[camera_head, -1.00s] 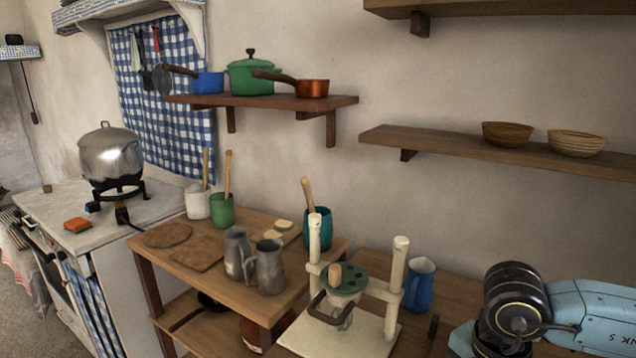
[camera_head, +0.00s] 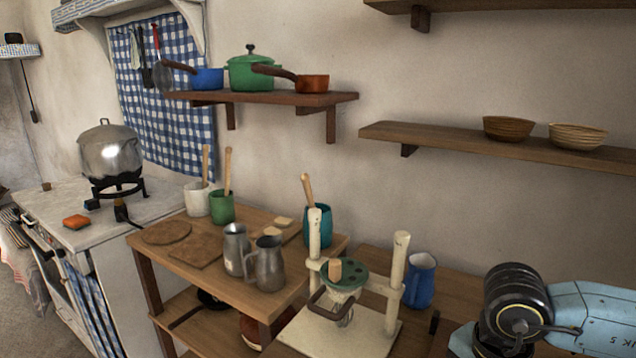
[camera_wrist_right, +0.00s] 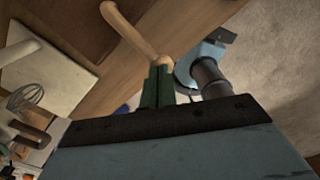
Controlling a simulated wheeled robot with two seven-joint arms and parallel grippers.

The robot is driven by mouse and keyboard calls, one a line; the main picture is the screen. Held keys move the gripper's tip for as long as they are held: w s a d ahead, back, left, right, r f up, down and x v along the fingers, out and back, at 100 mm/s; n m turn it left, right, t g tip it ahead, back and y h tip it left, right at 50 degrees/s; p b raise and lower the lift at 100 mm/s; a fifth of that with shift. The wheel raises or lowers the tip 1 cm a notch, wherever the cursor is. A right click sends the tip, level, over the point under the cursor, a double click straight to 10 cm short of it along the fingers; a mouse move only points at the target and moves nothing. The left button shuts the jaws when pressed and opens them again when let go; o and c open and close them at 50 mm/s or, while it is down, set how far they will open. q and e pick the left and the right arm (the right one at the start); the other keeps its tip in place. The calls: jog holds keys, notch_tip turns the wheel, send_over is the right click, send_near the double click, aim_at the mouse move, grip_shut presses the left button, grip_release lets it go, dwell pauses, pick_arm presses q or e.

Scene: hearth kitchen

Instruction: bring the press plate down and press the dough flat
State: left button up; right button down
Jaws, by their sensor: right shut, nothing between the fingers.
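The press stands on the low wooden table in the head view, with two cream posts (camera_head: 396,265) and a pale base board (camera_head: 378,340). Its green press plate (camera_head: 352,277) has dark holes and sits between the posts, raised above the board. A wooden knob (camera_head: 335,269) and a dark curved handle (camera_head: 320,303) show at its front. I cannot make out the dough. My right gripper shows in the right wrist view (camera_wrist_right: 158,84), its green fingers shut and empty near a pale wooden rod (camera_wrist_right: 136,32); contact is unclear. My left gripper is out of view.
A blue jug (camera_head: 420,282) stands just right of the press. Metal jugs (camera_head: 268,265) and a teal pot (camera_head: 318,225) stand on the table to its left. A shelf (camera_head: 480,146) hangs above.

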jog(key=shift+s+a+f+b, duration=0.1)
jog(key=shift+s+f+b, duration=0.05)
jog(key=shift+f+b, duration=0.5)
jog(key=shift+s+a+f+b, duration=0.1)
jog(key=shift+f+b, duration=0.45)
jog(key=shift+b, duration=0.1)
dwell(0.6)
jog(key=shift+r, duration=0.1)
dwell(0.7)
jog(key=shift+r+p, duration=2.65)
jog(key=shift+r, duration=1.35)
jog(key=shift+f, duration=0.1)
